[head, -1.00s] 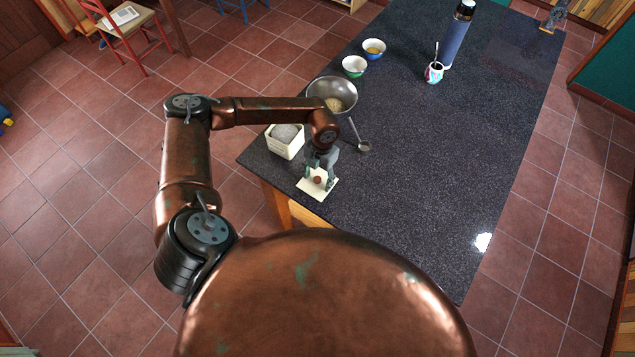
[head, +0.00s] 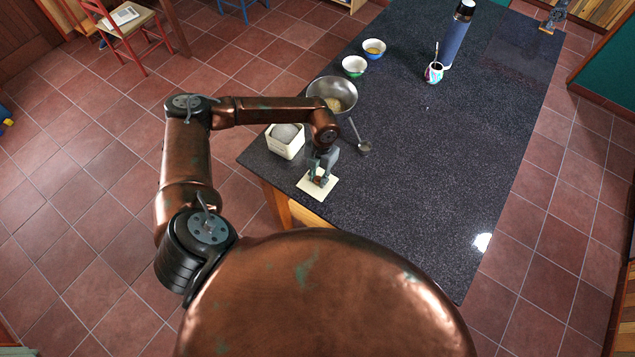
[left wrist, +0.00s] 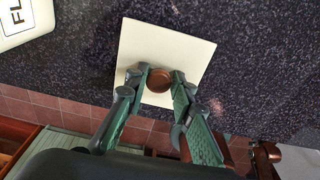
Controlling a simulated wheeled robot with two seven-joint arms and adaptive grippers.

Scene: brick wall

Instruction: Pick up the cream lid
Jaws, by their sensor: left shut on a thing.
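The cream lid (head: 330,190) is a flat square plate with a round brown knob in its middle. It lies at the near left edge of the dark counter. In the left wrist view the lid (left wrist: 195,55) shows with its knob (left wrist: 160,80) between the fingers. My left gripper (head: 319,181) is over the lid and shut on the knob; its fingertips (left wrist: 160,78) touch the knob from both sides. I cannot tell whether the lid is clear of the counter. My right gripper is not in view.
A cream canister (head: 286,148) with pale contents stands left of the lid; its lettered side (left wrist: 18,20) shows in the wrist view. A metal bowl (head: 345,88) and a spoon (head: 363,146) lie beyond. The speckled dark counter (head: 420,190) is clear to the right.

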